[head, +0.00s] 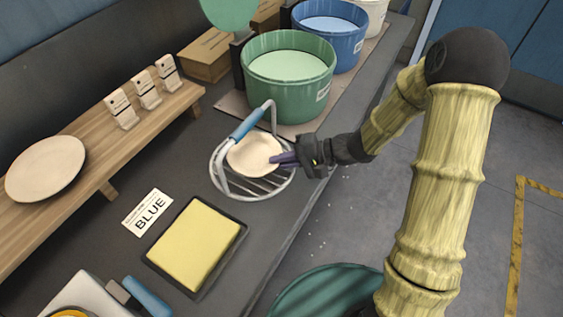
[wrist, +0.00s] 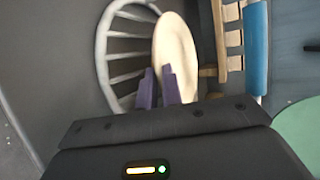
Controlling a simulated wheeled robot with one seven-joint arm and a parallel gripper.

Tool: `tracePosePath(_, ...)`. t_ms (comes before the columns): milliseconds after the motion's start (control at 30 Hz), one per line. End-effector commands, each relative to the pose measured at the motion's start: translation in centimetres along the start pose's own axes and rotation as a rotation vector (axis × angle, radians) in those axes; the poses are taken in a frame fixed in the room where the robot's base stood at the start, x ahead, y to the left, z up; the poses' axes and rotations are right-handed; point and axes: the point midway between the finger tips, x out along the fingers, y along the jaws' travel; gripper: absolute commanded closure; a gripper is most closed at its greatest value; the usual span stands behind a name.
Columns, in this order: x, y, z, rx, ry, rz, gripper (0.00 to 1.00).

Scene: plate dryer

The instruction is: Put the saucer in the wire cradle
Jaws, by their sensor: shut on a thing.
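The cream saucer (head: 252,156) is at the wire cradle (head: 221,181), a round metal basket with a blue-gripped handle (head: 247,125). My gripper (head: 284,159) comes in from the right, its purple fingers shut on the saucer's near edge. In the wrist view the saucer (wrist: 176,52) is tilted, standing nearly edge-on between the fingers (wrist: 158,88). The cradle's wires (wrist: 122,50) show to its left and the blue handle (wrist: 256,50) to its right. The saucer appears over or inside the ring; I cannot tell whether it touches the wires.
A green bucket (head: 290,95) stands just behind the cradle, with a blue bucket (head: 331,32) farther back. A yellow sponge in a dark tray (head: 195,245) and a BLUE card (head: 149,212) lie in front. A wooden shelf (head: 90,155) with a plate (head: 46,168) is at left.

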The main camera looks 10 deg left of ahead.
Motion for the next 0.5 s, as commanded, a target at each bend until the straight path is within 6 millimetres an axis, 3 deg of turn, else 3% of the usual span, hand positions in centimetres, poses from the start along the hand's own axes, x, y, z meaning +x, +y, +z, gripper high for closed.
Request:
tracePosePath(100, 0.44, 0.95, -0.2, 0.0, 0.0, -0.002, 1.0)
tracePosePath(500, 0.59, 1.38, -0.29, -0.002, 0.001, -0.002, 1.0)
